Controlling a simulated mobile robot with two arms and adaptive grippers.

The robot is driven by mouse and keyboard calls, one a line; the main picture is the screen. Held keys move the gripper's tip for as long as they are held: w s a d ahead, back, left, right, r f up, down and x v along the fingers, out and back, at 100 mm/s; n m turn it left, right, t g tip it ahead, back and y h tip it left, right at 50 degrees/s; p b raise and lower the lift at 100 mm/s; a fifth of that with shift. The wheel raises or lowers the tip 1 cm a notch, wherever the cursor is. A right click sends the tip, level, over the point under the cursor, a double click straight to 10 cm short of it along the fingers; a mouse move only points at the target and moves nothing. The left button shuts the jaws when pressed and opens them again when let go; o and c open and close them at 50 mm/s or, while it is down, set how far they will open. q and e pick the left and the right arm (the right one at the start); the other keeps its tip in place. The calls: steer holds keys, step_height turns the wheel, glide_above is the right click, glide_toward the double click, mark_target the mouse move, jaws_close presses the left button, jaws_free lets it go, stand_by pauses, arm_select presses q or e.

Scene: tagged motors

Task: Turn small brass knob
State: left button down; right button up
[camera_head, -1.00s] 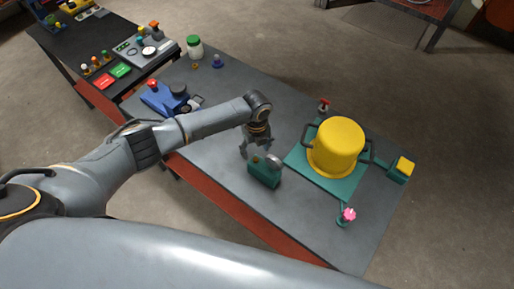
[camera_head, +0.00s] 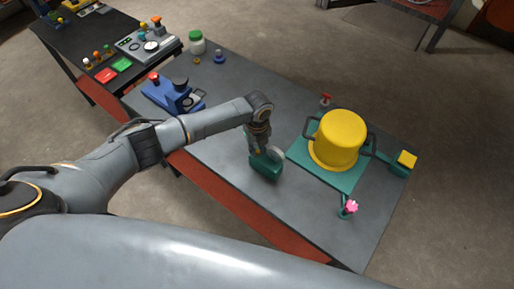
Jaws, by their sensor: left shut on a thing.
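A small green box (camera_head: 266,169) with a round grey dial (camera_head: 276,154) on it stands on the grey table, left of the yellow pot. My left gripper (camera_head: 254,151) points down at the box's left top side and is shut at the small brass knob there. The knob itself is hidden behind the fingers now, so its turn cannot be seen. My right gripper is out of view.
A yellow pot (camera_head: 338,135) stands on a teal plate (camera_head: 341,180) to the right, with a red knob (camera_head: 326,98), pink knob (camera_head: 351,206) and yellow block (camera_head: 407,159) around it. A blue device (camera_head: 165,95) stands to the left. The table (camera_head: 310,223) is bare in front.

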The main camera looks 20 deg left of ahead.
arm_select(q)
steer(key=shift+s+d+f, duration=0.1)
steer(key=shift+s+f, duration=0.05)
steer(key=shift+f, duration=0.1)
